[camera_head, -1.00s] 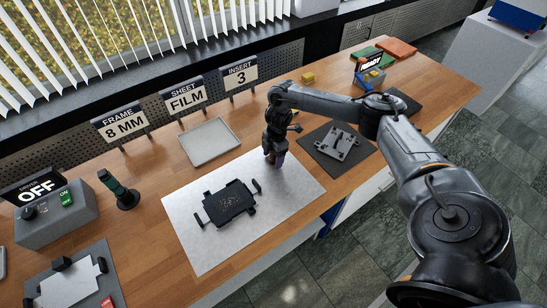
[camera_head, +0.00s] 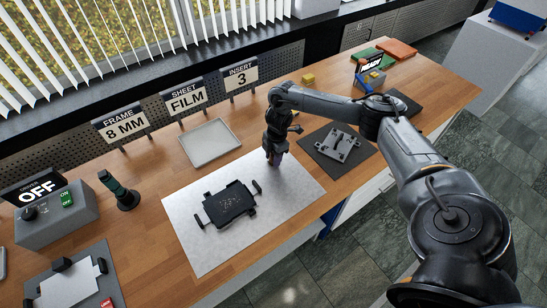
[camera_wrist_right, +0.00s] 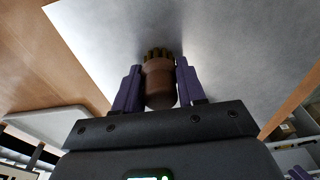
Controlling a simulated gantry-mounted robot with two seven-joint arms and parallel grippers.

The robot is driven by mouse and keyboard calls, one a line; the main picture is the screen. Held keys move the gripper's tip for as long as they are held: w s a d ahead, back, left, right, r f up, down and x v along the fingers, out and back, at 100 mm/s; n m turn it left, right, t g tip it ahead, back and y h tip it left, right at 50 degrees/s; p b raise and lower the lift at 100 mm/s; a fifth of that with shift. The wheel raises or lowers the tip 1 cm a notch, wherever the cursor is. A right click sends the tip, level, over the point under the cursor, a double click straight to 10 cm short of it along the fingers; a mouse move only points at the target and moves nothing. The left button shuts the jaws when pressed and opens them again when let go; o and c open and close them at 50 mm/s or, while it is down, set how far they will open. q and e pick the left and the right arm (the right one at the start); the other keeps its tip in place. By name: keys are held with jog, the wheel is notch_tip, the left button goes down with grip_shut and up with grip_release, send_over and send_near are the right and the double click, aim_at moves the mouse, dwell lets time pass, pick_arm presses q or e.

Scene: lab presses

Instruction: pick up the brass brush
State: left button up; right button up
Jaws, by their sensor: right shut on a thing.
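The brass brush (camera_wrist_right: 159,82) shows in the right wrist view as a rounded brown handle with a ring of brassy bristles at its far end. My right gripper (camera_wrist_right: 158,85) has its two purple fingers closed on either side of the handle. In the head view my right gripper (camera_head: 273,156) points down over the upper right part of the pale metal sheet (camera_head: 190,232). The brush is mostly hidden by the gripper there. I cannot tell whether the bristles touch the sheet. My left gripper is not in view.
A black frame fixture (camera_head: 229,203) lies on the sheet, left of the gripper. A grey tray (camera_head: 209,143) is behind it, and a dark mat with a metal plate (camera_head: 341,145) is to the right. A dark green tool (camera_head: 118,190) stands at the left, beside the control box (camera_head: 56,214).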

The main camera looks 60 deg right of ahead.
jog(key=shift+r, duration=0.65)
jog(key=r, duration=0.3)
jog(key=shift+s+d, duration=0.1)
jog(key=shift+s, duration=0.2)
jog(key=s+r, duration=0.6)
jog(key=s, duration=0.5)
jog(key=shift+d+r+p, duration=0.3)
jog(key=shift+d, duration=0.15)
jog(key=o, duration=0.4)
jog(key=shift+c, duration=1.3)
